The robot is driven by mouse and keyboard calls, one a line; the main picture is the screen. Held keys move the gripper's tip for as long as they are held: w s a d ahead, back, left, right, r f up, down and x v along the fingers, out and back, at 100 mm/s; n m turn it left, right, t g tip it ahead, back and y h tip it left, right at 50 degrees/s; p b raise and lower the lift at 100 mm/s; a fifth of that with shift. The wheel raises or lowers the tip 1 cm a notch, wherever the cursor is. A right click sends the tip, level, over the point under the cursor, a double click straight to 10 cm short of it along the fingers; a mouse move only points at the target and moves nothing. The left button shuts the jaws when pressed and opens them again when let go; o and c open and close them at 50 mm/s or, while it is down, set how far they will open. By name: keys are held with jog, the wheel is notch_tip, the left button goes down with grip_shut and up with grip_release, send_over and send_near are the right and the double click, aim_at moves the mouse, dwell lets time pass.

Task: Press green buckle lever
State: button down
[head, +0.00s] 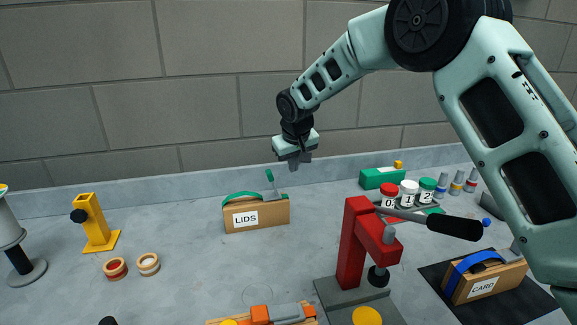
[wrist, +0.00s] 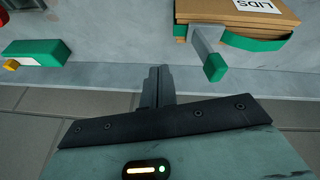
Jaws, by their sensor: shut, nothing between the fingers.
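The cardboard box marked LIDS (head: 262,216) sits on the table with a green strap (head: 240,197) across its top. Its buckle lever (head: 270,177), grey with a green tip, stands up from the box top. In the wrist view the lever's green tip (wrist: 215,68) is to the right of my fingertips, and the box (wrist: 245,10) is at the top edge. My gripper (head: 293,164) is shut and empty, above and slightly right of the lever in the head view, apart from it. In the wrist view my closed fingers (wrist: 159,75) point toward the table.
A red press (head: 357,235) with a black-handled lever stands front right. A green block (head: 377,179) and several small jars (head: 408,192) are behind it. A CARD box with a blue strap (head: 484,284) lies right. A yellow stand (head: 94,222) is left. Table around the LIDS box is mostly clear.

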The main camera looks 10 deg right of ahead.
jog(key=s+d+r+b, duration=0.2)
jog(key=s+r+b, duration=0.1)
jog(key=r, duration=0.6)
jog(key=shift+s+d, duration=0.35)
jog(key=shift+s, duration=0.05)
jog(key=shift+r, duration=0.1)
